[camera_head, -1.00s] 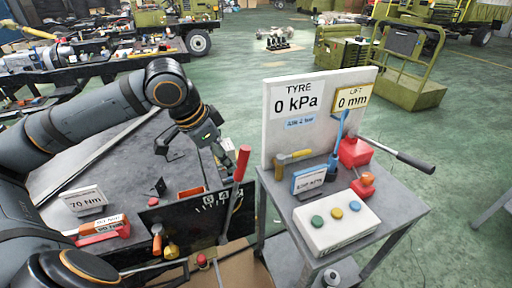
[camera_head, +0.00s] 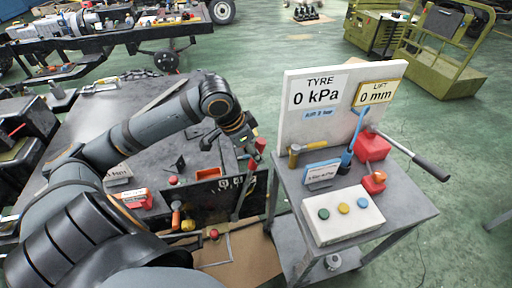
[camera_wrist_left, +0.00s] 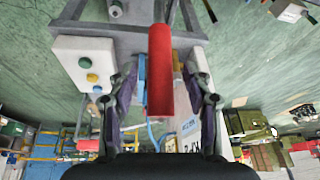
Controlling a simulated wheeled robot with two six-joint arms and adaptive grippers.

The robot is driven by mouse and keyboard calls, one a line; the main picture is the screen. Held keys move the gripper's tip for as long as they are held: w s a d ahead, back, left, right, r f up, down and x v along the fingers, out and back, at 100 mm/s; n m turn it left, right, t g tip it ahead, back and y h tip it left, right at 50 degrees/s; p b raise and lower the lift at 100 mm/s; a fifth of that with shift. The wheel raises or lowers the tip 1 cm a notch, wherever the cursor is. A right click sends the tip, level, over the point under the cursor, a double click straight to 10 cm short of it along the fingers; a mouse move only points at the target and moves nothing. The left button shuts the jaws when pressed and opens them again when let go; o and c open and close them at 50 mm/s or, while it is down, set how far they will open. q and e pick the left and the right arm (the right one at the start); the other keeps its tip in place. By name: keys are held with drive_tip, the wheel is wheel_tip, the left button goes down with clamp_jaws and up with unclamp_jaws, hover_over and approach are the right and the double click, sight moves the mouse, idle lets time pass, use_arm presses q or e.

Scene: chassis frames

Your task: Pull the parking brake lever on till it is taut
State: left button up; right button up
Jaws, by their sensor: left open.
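The brake lever has a red handle (camera_head: 252,168) and a grey shaft, standing upright beside a dark panel with white marks (camera_head: 208,190) at the workbench edge. My left gripper (camera_head: 252,147) is open at the top of the handle, partly covering it in the head view. In the left wrist view the red handle (camera_wrist_left: 160,75) lies between the two spread fingers (camera_wrist_left: 160,100), with a gap on each side. My right gripper is not in view.
A grey cart (camera_head: 405,211) stands close on the right, with a tyre and lift board (camera_head: 310,125), a button box (camera_head: 342,215) and a red jack (camera_head: 372,147) with a long handle. An orange-handled lever (camera_head: 175,216) and a red knob (camera_head: 214,234) are nearby on the left.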

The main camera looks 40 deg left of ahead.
use_arm(q)
drive_tip(key=shift+b+x, duration=0.35)
drive_tip(key=shift+x, duration=1.1)
drive_tip(key=c, duration=1)
clamp_jaws()
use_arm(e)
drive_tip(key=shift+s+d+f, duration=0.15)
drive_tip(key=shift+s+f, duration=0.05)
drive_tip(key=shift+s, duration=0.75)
